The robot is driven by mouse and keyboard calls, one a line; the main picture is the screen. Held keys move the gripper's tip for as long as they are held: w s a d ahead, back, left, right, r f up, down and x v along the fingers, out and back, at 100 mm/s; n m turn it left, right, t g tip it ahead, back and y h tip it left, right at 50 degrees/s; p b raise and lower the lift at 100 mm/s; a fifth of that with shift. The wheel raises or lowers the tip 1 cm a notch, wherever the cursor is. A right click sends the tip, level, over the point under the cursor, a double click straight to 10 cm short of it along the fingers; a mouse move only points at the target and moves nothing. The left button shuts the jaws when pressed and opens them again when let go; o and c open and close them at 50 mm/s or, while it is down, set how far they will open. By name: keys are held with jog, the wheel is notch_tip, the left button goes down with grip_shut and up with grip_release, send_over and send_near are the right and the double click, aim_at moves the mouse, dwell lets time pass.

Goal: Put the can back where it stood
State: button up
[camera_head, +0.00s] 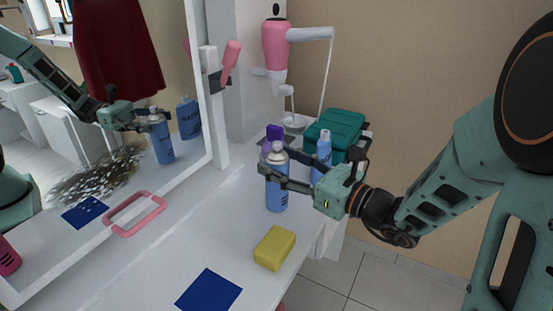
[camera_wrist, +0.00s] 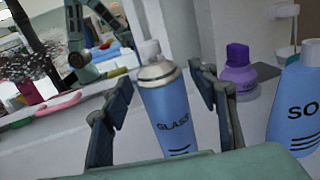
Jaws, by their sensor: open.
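The can, a blue spray can (camera_head: 277,195) with a grey-white top, stands upright on the white counter (camera_head: 165,262). In the wrist view the can (camera_wrist: 178,115) shows the word "GLASS" and sits between the two fingers. My gripper (camera_head: 277,167) reaches in from the right at the height of the can's upper part. In the wrist view my gripper (camera_wrist: 160,105) is open, with a gap beside the can on both sides. A dark blue square (camera_head: 208,291) lies flat on the counter's near part, apart from the can.
A yellow sponge (camera_head: 274,248) lies nearer than the can. Behind stand a purple-capped bottle (camera_wrist: 238,75), a blue bottle labelled "SO..." (camera_wrist: 295,110) and a green box (camera_head: 335,130). A pink frame-like item (camera_head: 135,213) lies by the mirror (camera_head: 120,130) at left.

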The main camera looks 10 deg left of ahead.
jog(key=p+v, duration=0.1)
jog(key=v, duration=0.9)
jog(key=shift+s+d, duration=0.2)
jog(key=shift+d, duration=0.05)
